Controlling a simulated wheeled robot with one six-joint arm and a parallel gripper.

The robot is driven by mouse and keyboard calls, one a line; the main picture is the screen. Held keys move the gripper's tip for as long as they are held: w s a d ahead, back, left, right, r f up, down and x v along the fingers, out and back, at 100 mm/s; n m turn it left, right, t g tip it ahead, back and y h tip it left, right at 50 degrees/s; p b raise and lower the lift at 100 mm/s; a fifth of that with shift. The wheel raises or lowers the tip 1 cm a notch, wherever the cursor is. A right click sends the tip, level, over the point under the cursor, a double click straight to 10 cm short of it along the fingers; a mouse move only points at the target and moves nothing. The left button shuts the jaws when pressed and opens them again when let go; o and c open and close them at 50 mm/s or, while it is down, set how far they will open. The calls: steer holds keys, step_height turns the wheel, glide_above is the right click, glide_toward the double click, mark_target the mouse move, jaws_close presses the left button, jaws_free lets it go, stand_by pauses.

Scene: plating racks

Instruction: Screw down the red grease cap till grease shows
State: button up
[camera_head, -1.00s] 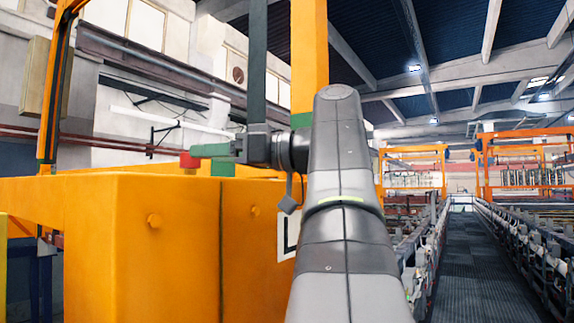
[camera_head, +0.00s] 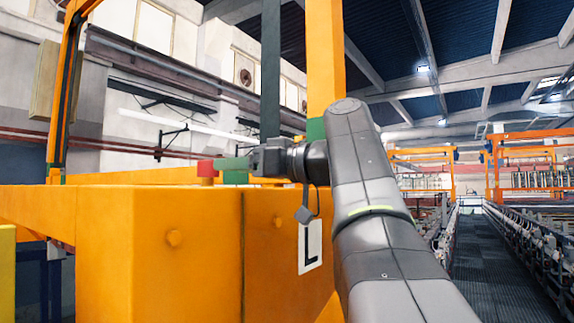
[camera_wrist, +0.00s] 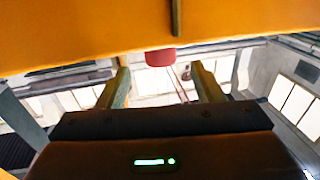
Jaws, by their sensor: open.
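The red grease cap (camera_head: 207,168) stands on top of the orange housing near its far edge in the head view. In the wrist view the cap (camera_wrist: 160,57) hangs from the orange surface at the top of the picture, midway between my two finger tips and just beyond them. My gripper (camera_head: 224,165) reaches in level from the right, its green fingers close beside the cap. In the wrist view my gripper (camera_wrist: 160,70) is open, with a clear gap on each side of the cap. No contact shows. No grease can be made out.
The orange housing (camera_head: 160,255) fills the lower left, with a label marked L (camera_head: 310,246) on its side. An orange post (camera_head: 325,60) and a dark upright (camera_head: 270,70) rise behind my gripper. A walkway (camera_head: 490,265) runs free at right.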

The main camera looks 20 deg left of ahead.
mark_target(208, 167)
steer(key=shift+w+a+p, duration=0.2)
steer(key=shift+a+p, duration=0.35)
steer(key=shift+a, duration=1.35)
steer(key=shift+w+a+p, duration=0.2)
steer(key=shift+a+p, duration=0.3)
steer(key=shift+a, duration=1.35)
steer(key=c, duration=1)
